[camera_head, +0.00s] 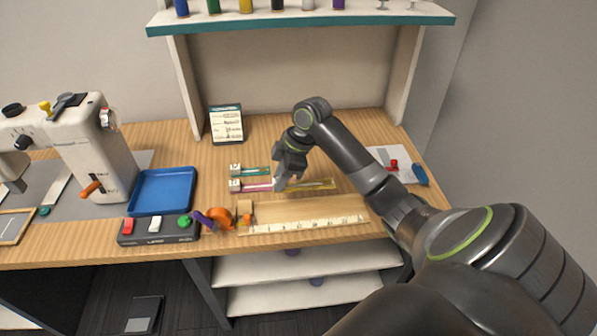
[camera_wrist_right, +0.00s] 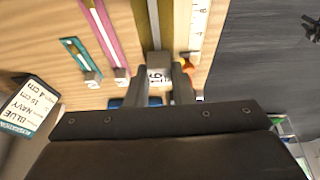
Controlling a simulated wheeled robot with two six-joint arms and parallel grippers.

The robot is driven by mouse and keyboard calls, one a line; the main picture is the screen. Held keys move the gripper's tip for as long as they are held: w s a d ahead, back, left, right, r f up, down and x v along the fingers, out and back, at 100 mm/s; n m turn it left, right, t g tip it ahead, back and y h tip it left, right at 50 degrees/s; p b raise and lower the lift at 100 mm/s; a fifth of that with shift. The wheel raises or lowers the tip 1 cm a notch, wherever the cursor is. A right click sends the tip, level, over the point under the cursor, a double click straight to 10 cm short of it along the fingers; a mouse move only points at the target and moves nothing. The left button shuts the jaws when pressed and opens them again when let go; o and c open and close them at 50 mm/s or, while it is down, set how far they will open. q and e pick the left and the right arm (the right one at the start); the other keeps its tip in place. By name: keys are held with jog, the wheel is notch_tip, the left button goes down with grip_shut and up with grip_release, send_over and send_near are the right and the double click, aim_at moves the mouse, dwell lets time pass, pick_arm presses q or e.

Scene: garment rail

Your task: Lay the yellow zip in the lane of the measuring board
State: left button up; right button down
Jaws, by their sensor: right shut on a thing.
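The yellow zip (camera_head: 316,185) stretches to the right from my right gripper (camera_head: 281,184), above or on the table behind the measuring board. In the wrist view my right gripper (camera_wrist_right: 160,85) is shut on the zip's grey end block, with a white printed tag below it. The yellow zip (camera_wrist_right: 153,22) runs straight away from the fingers. The measuring board (camera_head: 305,221) lies at the table's front, with a pale lane and a white scale along its front edge. The scale (camera_wrist_right: 198,30) also shows beside the zip. I cannot tell the zip's height. My left gripper is not in view.
A pink zip (camera_head: 257,185) and a teal zip (camera_head: 256,170) lie left of my gripper. A blue tray (camera_head: 163,190), a control box (camera_head: 157,228) and a sewing machine (camera_head: 80,140) stand further left. Orange and purple items (camera_head: 219,217) sit at the board's left end. A card (camera_head: 226,124) stands behind.

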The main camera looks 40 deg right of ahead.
aim_at(299, 185)
notch_tip(299, 185, down, 4)
jog(key=shift+w+d+f, duration=0.1)
jog(key=shift+w, duration=0.05)
jog(key=shift+f, duration=1.85)
jog(key=shift+f, duration=0.1)
jog(key=c, duration=1.3)
grip_release()
jog(key=shift+o, duration=0.2)
jog(key=v, duration=1.2)
